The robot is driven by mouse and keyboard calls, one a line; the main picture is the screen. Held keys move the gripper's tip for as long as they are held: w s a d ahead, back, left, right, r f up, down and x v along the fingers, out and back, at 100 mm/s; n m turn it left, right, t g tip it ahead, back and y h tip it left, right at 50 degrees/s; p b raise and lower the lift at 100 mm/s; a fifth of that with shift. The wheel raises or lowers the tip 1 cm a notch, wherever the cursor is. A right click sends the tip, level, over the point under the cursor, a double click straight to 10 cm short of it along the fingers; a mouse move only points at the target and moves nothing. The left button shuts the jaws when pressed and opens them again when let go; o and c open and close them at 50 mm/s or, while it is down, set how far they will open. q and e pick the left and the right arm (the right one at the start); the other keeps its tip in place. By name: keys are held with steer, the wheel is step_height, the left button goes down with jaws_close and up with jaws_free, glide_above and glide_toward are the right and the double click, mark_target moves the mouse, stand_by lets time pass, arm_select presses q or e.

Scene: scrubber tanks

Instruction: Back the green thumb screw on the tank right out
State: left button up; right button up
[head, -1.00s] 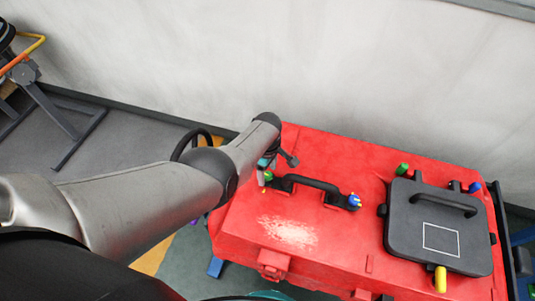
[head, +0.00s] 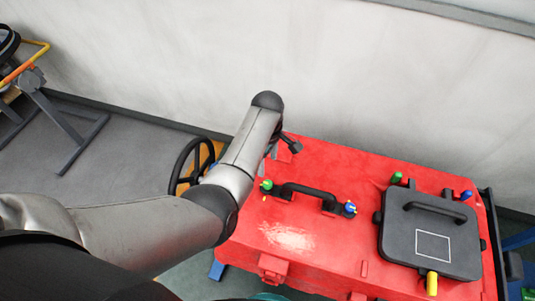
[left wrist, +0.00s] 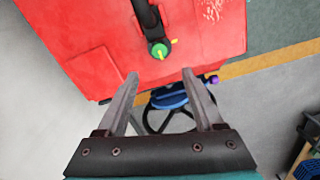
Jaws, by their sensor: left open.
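A green thumb screw (head: 266,185) with a yellow mark stands at the left end of the black handle on the red tank (head: 340,205). The same green screw (left wrist: 160,49) shows in the left wrist view, just beyond my fingertips. My left gripper (left wrist: 161,74) is open, with nothing between its fingers. In the head view my left gripper (head: 283,147) is partly hidden by its arm, at the tank's far left edge, apart from the screw. My right gripper is not in view.
A blue knob (head: 349,208) is at the handle's right end. A black lid (head: 428,237) on the tank's right has a second green knob (head: 397,178), a blue knob (head: 466,195) and a yellow one (head: 432,283) around it. A pale wall (head: 330,70) stands behind.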

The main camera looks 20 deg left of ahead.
arm_select(q)
steer(key=shift+r, duration=1.4)
steer(key=shift+s, duration=0.1)
